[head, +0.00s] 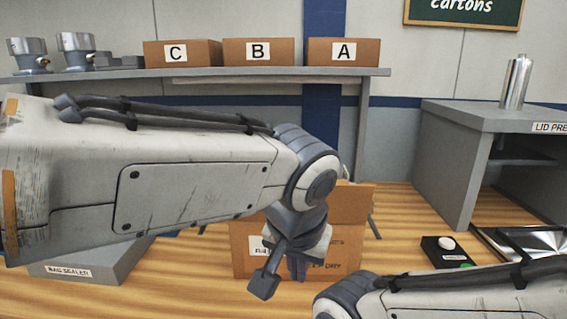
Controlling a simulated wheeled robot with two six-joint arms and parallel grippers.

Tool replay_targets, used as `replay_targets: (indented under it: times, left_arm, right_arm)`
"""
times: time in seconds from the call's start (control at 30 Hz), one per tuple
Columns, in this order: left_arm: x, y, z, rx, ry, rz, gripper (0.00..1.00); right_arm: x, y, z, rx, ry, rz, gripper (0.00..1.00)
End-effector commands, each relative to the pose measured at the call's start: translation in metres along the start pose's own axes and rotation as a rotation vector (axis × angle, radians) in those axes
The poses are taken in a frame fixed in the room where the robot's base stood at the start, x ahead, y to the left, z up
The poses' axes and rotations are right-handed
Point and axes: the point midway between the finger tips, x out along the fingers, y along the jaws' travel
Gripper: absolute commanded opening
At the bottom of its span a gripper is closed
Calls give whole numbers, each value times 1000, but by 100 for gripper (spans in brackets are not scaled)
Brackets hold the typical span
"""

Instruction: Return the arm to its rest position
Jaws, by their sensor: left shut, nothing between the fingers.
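My left arm (200,180) reaches in from the left across the middle of the head view. Its wrist bends down, and my left gripper (297,270) points downward in front of an open brown carton (350,240). The gripper is shut with nothing held. It covers part of the carton's front print; whether it touches the carton I cannot tell. My right arm (470,295) shows at the bottom right, and its gripper is out of view.
A grey bag sealer (75,270) is at the lower left. A black button box (445,250) and a shiny metal tray (520,240) lie at right. A grey press stand (470,115) is behind them. Cartons C (180,53), B (258,51) and A (343,52) stand on the back shelf.

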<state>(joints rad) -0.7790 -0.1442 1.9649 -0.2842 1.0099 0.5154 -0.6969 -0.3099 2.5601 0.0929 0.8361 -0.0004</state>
Motion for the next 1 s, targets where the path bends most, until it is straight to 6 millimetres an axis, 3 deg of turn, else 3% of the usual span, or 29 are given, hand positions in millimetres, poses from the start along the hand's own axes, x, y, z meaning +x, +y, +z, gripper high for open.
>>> replay_targets:
  times: [0.3,0.5,0.6,1.0]
  left_arm:
    - [54,-4,140,177,-247,146,0]
    - [68,-2,211,238,-344,232,0]
    - [38,-4,192,239,-335,229,0]
    - [-40,-12,159,238,-335,227,0]
  right_arm:
    - [0,0,0,0,0,0,79]
    - [-3,0,0,0,0,0,79]
    - [-34,-2,-2,0,0,0,79]
    - [-118,-9,-6,0,0,0,79]
